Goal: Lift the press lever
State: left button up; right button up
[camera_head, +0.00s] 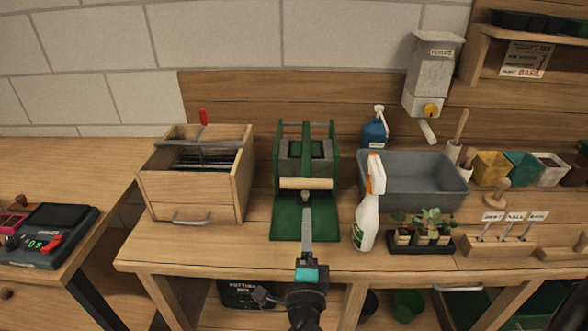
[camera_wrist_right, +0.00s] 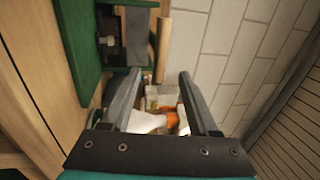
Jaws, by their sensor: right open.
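The green press (camera_head: 277,160) stands at the middle of the bench, with a grey block in its frame. Its lever's pale wooden bar (camera_head: 305,183) lies level across the front. My right gripper (camera_head: 307,212) is in front of the press, with its fingertips just below the bar in the head view. In the right wrist view the fingers (camera_wrist_right: 160,76) are apart and empty. There the wooden bar (camera_wrist_right: 163,50) shows beyond and between the fingertips; I see no contact. The green press (camera_wrist_right: 85,45) fills the upper left. My left gripper is not in view.
A white spray bottle (camera_head: 366,222) with an orange head stands close right of the press. A seedling tray (camera_head: 420,248) and grey tub (camera_head: 413,165) lie further right. A wooden box (camera_head: 190,195) with a red-knobbed handle is left. Bench front is clear below the press.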

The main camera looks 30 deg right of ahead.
aim_at(307, 172)
jog(key=x, duration=1.4)
jog(key=shift+w+d+r+b, duration=0.15)
jog(key=shift+w+d+b, duration=0.1)
jog(key=shift+d+b, duration=0.05)
grip_shut()
